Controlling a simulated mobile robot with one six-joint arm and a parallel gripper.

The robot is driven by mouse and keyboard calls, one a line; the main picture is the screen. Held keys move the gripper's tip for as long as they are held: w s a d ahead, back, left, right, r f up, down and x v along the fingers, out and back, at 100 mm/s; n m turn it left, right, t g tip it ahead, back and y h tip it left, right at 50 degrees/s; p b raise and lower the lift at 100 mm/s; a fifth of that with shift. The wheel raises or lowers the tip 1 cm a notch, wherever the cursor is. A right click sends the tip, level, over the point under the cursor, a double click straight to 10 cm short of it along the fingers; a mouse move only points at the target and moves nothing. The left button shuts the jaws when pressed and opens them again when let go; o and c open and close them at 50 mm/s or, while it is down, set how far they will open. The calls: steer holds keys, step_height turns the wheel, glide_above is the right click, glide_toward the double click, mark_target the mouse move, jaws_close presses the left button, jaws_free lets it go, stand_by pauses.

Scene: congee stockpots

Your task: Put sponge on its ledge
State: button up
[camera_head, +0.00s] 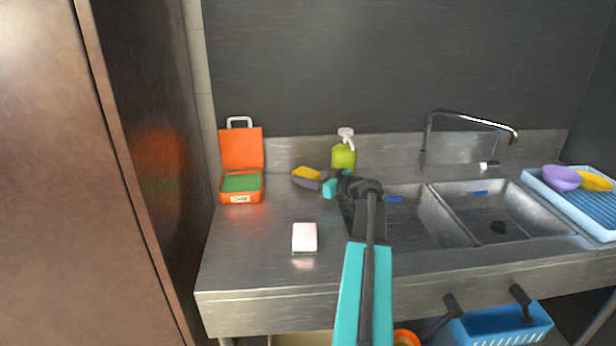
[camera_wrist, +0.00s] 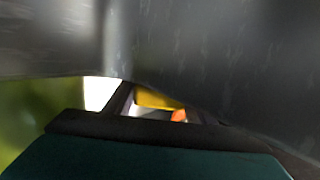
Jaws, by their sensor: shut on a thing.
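A yellow sponge with a purple-grey underside (camera_head: 306,177) is at the back of the steel counter, left of the sinks. My gripper (camera_head: 323,182) reaches it from the right and is shut on its right end. In the wrist view, a yellow strip of the sponge (camera_wrist: 157,99) shows between dark finger parts; most of it is hidden. I cannot tell whether the sponge touches the counter. A raised steel strip (camera_head: 385,152) runs along the back wall; I cannot tell whether this is the sponge's ledge.
A green pump bottle (camera_head: 343,156) stands close behind my gripper. An open orange box (camera_head: 241,150) with green contents stands left, and a white block (camera_head: 304,237) lies in front. Two sinks (camera_head: 497,212), a faucet (camera_head: 430,137) and a blue tray with bowls (camera_head: 541,188) are right.

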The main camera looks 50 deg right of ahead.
steer(key=shift+w+d+f, duration=0.15)
steer(key=shift+f, duration=0.15)
steer(key=shift+f, duration=0.15)
steer(key=o, duration=1)
steer(key=shift+r, duration=0.25)
steer(key=s, duration=0.4)
steer(key=s+r+b, duration=0.1)
steer(key=s, duration=0.3)
steer(key=s+d, duration=0.1)
steer(key=s, duration=0.3)
steer(key=shift+r+b, duration=0.35)
steer(key=shift+w, duration=0.1)
